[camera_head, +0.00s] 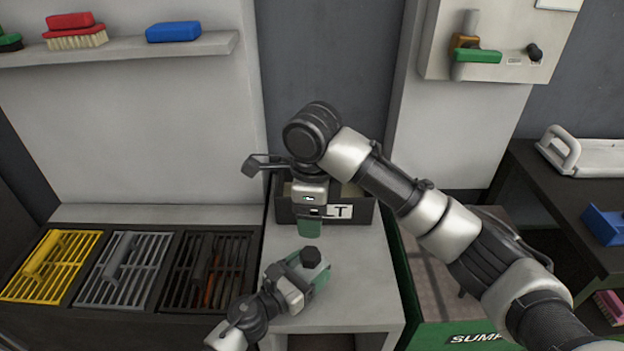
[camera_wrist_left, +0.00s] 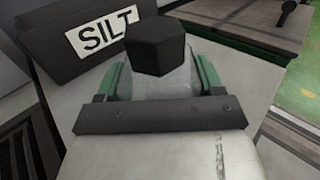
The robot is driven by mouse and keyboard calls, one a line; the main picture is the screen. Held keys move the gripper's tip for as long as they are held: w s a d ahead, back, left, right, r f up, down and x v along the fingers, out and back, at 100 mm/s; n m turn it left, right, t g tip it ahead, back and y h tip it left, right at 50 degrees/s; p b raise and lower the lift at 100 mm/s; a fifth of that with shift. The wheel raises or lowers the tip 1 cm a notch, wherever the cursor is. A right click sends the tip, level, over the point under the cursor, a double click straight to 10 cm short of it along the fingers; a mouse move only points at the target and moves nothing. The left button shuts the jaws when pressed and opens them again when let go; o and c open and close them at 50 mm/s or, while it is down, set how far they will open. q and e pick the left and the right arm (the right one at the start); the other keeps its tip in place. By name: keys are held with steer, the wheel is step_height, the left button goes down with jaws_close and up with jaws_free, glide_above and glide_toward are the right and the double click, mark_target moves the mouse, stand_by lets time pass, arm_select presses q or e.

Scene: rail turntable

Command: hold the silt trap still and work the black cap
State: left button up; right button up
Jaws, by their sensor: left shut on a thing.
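The silt trap (camera_wrist_left: 165,80) is a pale, see-through body between the green fingers of my left gripper (camera_wrist_left: 160,82), which is shut on it. In the head view my left gripper (camera_head: 306,268) is low over the pale bench top, and its fingers mostly hide the trap. The black cap (camera_head: 311,256) is a faceted knob on top of the trap; it also shows in the left wrist view (camera_wrist_left: 155,45). My right gripper (camera_head: 310,229) points down behind and above the cap, apart from it. Its finger gap cannot be made out.
A dark box labelled SILT (camera_wrist_left: 60,45) stands behind the trap on the bench (camera_head: 350,280). Yellow, grey and black grates (camera_head: 125,268) lie to the left. A green SUMP bin (camera_head: 430,318) is to the right of the bench. A shelf (camera_head: 120,52) with brushes is at upper left.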

arm_select(q)
steer(key=o, duration=1.4)
steer(key=shift+c, duration=0.2)
